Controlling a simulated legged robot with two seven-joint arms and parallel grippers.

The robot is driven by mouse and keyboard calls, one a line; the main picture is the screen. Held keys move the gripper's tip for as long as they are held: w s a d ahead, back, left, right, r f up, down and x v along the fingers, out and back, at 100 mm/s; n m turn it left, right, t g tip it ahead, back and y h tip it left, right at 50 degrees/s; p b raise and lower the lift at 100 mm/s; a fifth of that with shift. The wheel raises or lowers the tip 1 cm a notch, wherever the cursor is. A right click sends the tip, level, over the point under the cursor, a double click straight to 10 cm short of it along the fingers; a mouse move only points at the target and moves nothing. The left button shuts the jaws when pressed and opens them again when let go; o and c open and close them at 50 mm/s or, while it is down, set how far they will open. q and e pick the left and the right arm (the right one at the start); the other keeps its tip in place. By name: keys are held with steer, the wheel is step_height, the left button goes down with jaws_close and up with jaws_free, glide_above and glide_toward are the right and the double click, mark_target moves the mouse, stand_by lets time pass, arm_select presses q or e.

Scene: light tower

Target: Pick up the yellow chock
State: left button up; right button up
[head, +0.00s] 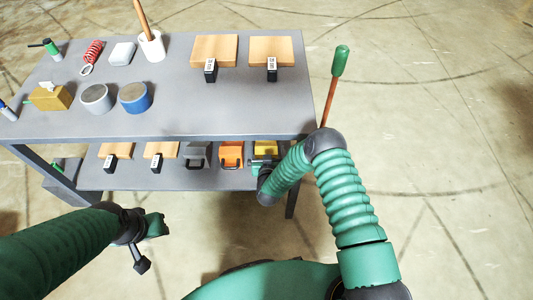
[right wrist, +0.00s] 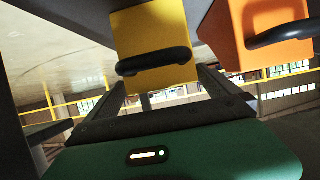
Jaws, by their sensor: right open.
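The yellow chock (head: 266,147) sits at the right end of the lower shelf, partly hidden by my right arm in the head view. In the right wrist view the yellow chock (right wrist: 150,35) is straight ahead, with its black handle facing me. My right gripper (right wrist: 165,85) is open, its two fingers pointing toward the chock with the handle between them in the picture. I cannot tell whether they touch it. My left gripper (head: 145,240) is in front of the shelf, away from the chock, and its jaws are unclear.
An orange chock (head: 231,153) stands beside the yellow one, close to it in the right wrist view (right wrist: 262,35). A grey chock (head: 197,154) is further left. The grey tabletop (head: 200,112) overhangs the lower shelf. A green-handled stick (head: 335,80) stands near the table's right edge.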

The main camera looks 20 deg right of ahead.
mark_target(266, 145)
steer(key=b+x, duration=0.1)
steer(key=x, duration=0.1)
steer(key=f+b+x, duration=0.1)
steer(key=x, duration=0.1)
steer(key=shift+w+a+b, duration=0.1)
steer(key=shift+a+b, duration=0.05)
steer(key=shift+b, duration=0.15)
steer(key=shift+w, duration=0.2)
steer(key=shift+r, duration=0.15)
steer(key=c, duration=1.9)
steer(key=shift+c, duration=0.5)
steer(key=shift+r, duration=0.15)
